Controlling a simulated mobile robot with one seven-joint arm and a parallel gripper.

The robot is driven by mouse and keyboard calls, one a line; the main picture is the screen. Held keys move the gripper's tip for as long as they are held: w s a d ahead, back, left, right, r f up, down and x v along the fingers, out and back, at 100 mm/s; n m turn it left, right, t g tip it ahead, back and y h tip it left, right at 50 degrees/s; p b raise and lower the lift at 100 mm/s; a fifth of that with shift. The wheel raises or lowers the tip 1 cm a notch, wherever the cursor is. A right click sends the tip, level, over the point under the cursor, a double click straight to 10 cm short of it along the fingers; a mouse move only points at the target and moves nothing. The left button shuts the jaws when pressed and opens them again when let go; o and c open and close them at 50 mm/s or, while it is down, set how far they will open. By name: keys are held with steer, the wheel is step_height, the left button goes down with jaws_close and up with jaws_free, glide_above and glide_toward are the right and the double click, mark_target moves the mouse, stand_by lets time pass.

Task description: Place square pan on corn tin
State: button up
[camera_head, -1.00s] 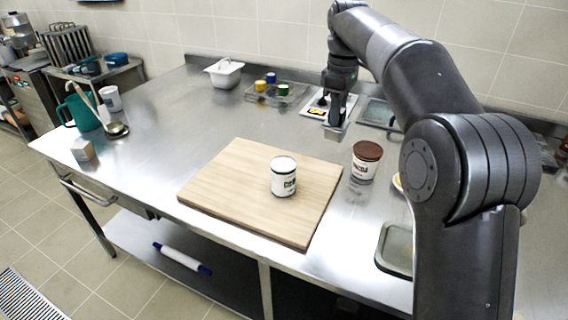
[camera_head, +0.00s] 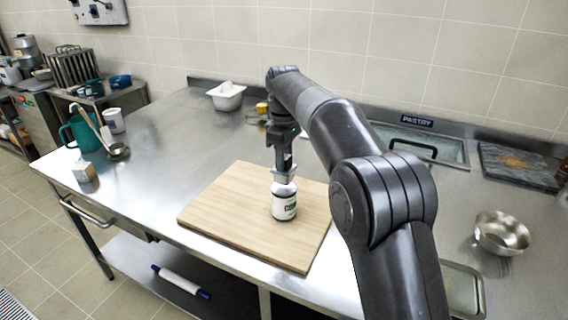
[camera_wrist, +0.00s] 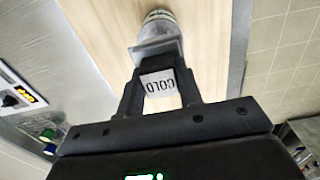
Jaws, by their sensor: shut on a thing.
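My gripper (camera_head: 284,173) is shut on a small grey, square-edged thing (camera_head: 284,187), which I take to be the square pan. In the wrist view, my gripper (camera_wrist: 160,88) grips it between both fingers; its grey edge (camera_wrist: 157,50) and a pale face lettered "COLD" (camera_wrist: 159,82) show. The white tin with a dark label (camera_head: 284,207), which I take to be the corn tin, stands upright on the board directly below it. Part of this tin (camera_wrist: 158,22) shows past the pan in the wrist view. I cannot tell whether pan and tin touch.
The wooden board (camera_head: 225,205) is otherwise clear. A metal bowl (camera_head: 502,232) is at the right. My arm hides the counter right of the board.

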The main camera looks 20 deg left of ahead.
steer(key=shift+f, duration=0.95)
steer(key=shift+f, duration=0.1)
steer(key=o, duration=1.1)
step_height(320, 180, up, 12)
steer(key=shift+r, duration=0.1)
